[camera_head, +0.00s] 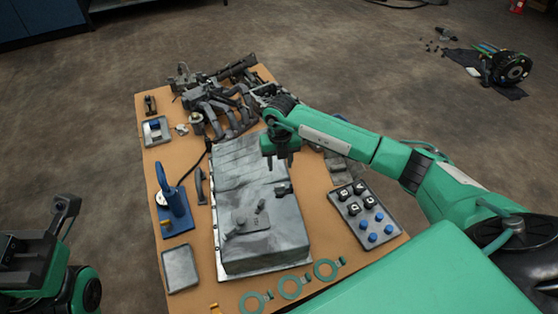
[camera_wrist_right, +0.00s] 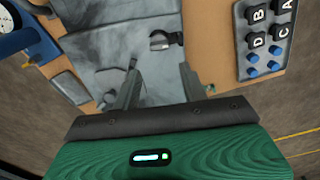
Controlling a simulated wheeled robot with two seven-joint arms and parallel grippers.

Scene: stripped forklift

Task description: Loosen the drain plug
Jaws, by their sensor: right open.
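A grey metal pan (camera_head: 262,240) lies on the table, with a dark fitting (camera_head: 283,188) on its upper face. This fitting also shows in the right wrist view (camera_wrist_right: 163,41), and a smaller upright stud (camera_head: 262,207) stands closer to the near end. I cannot tell for sure which is the drain plug. My right gripper (camera_head: 280,164) is open and empty, pointing down above the far part of the pan. Its two fingers straddle empty space in the right wrist view (camera_wrist_right: 159,82), apart from the fitting. Dark parts of my left arm show at the left edge; its jaw state is unclear.
A tray of lettered blocks and blue knobs (camera_head: 352,216) lies right of the pan. A blue tool (camera_head: 177,207) stands on the left. Green rings (camera_head: 291,287) lie at the near edge. Engine parts (camera_head: 222,105) crowd the far end.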

